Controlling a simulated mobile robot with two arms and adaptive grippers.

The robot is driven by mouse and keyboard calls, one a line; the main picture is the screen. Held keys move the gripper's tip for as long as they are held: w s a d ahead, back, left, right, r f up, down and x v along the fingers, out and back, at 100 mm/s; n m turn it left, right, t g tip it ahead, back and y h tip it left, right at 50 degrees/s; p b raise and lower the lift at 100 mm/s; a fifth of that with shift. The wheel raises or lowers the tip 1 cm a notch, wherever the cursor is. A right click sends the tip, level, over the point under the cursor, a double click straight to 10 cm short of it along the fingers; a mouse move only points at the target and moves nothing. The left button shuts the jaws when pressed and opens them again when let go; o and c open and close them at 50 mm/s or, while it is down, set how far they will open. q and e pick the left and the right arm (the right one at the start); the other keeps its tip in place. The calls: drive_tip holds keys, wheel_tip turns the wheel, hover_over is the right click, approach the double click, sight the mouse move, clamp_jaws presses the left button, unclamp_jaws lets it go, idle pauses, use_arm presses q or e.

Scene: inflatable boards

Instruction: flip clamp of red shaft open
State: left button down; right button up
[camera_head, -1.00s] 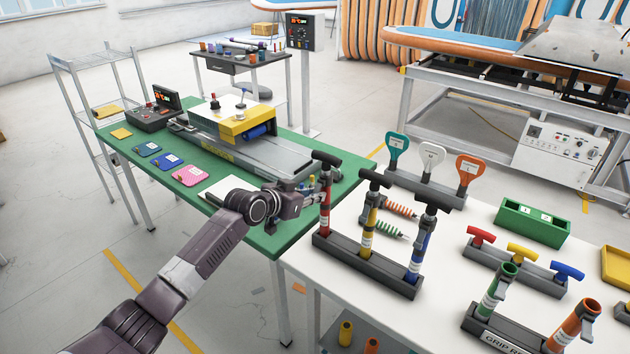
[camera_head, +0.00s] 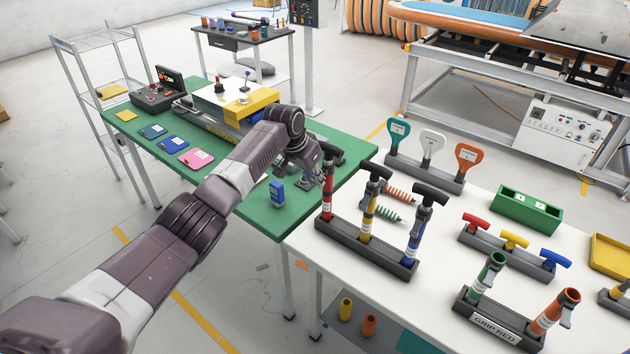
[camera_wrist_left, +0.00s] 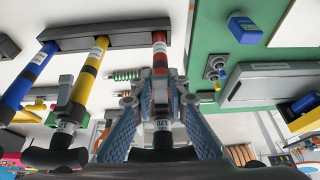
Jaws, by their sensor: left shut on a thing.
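The red shaft (camera_head: 327,201) stands upright at the left end of a dark rack (camera_head: 352,246), with a black T-handle (camera_head: 331,155) on top. My left gripper (camera_head: 318,174) is at its upper part, below the handle. In the left wrist view, the gripper's fingers (camera_wrist_left: 160,103) are on both sides of the red shaft (camera_wrist_left: 160,52), closed on it near its dark clamp and white label. The fingers and arm hide most of the clamp, so I cannot tell its position or exactly which part is pinched. My right gripper is out of view.
Yellow (camera_head: 369,219) and blue (camera_head: 418,235) shafts stand close by in the same rack. Two coiled springs (camera_head: 383,213) lie behind them. The green table (camera_head: 262,222) adjoins on the left, with a small blue device (camera_head: 277,194).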

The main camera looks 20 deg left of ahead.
use_arm(q)
drive_tip(key=shift+r+g+y, duration=0.1)
drive_tip(key=shift+g+y, duration=0.2)
drive_tip(key=shift+g, duration=0.2)
idle(0.3)
drive_tip(key=c, duration=1.8)
unclamp_jaws()
drive_tip(key=shift+c, duration=0.2)
drive_tip(key=shift+r, duration=0.1)
drive_tip(key=v, duration=1.1)
drive_tip(key=shift+r, duration=0.4)
drive_tip(key=shift+s+a, duration=0.1)
